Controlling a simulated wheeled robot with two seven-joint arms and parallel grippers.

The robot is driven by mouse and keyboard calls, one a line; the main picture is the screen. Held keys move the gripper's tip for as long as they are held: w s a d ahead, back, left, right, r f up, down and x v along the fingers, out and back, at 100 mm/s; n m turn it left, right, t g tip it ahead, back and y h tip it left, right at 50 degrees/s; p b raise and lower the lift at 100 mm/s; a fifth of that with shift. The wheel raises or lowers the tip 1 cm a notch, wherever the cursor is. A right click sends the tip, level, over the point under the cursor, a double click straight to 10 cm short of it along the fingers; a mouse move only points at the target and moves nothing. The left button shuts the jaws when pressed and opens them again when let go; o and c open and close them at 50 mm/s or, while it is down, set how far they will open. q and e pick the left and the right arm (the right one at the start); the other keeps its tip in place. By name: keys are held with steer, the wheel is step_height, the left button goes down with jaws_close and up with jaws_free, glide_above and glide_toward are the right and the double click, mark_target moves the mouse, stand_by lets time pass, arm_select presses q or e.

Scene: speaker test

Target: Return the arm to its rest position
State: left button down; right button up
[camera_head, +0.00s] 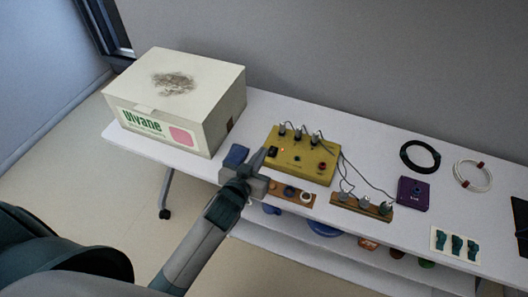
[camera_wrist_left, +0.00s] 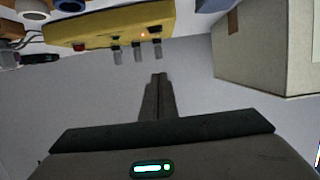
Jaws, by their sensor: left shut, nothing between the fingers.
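My left gripper (camera_head: 257,160) is shut and empty. In the head view it is in front of the left end of the yellow box (camera_head: 312,168), between that box and the white carton (camera_head: 150,142). In the left wrist view my gripper's fingers (camera_wrist_left: 159,80) are together, with the yellow box (camera_wrist_left: 100,28) along the top and the carton (camera_wrist_left: 265,55) at the right. My left arm comes in from the lower left, across the front edge of the white table (camera_head: 200,167). My right gripper is not in view.
Wooden blocks (camera_head: 347,200) stand along the table's front. A purple box (camera_head: 413,193), black cable coil (camera_head: 420,150), white cable coil (camera_head: 490,172) and card (camera_head: 441,241) lie to the right. A lower shelf (camera_head: 290,246) holds several items.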

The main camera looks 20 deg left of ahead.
arm_select(q)
steer(key=shift+s, duration=0.15)
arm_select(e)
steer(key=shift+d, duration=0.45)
arm_select(q)
steer(key=s+a+f+m+g, duration=0.1)
steer(key=s+f+g, duration=0.25)
steer(key=s, duration=0.65)
steer(key=s+a+f+g, duration=0.1)
steer(key=s+f+g, duration=0.25)
steer(key=s, duration=0.65)
steer(key=s+a+f+m+g, duration=0.15)
steer(key=s+g, duration=0.35)
steer(key=s, duration=0.6)
step_height(320, 180, down, 30)
steer(key=d+r, duration=0.1)
steer(key=s+a+f+g+b, duration=0.1)
steer(key=s+a+f+g, duration=0.1)
steer(key=s+f, duration=1.6)
steer(key=shift+s+a+f+y, duration=0.3)
steer(key=shift+a+f, duration=0.2)
steer(key=shift+a, duration=0.05)
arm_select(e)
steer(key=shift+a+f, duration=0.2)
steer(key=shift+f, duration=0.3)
arm_select(q)
steer(key=shift+n, duration=0.25)
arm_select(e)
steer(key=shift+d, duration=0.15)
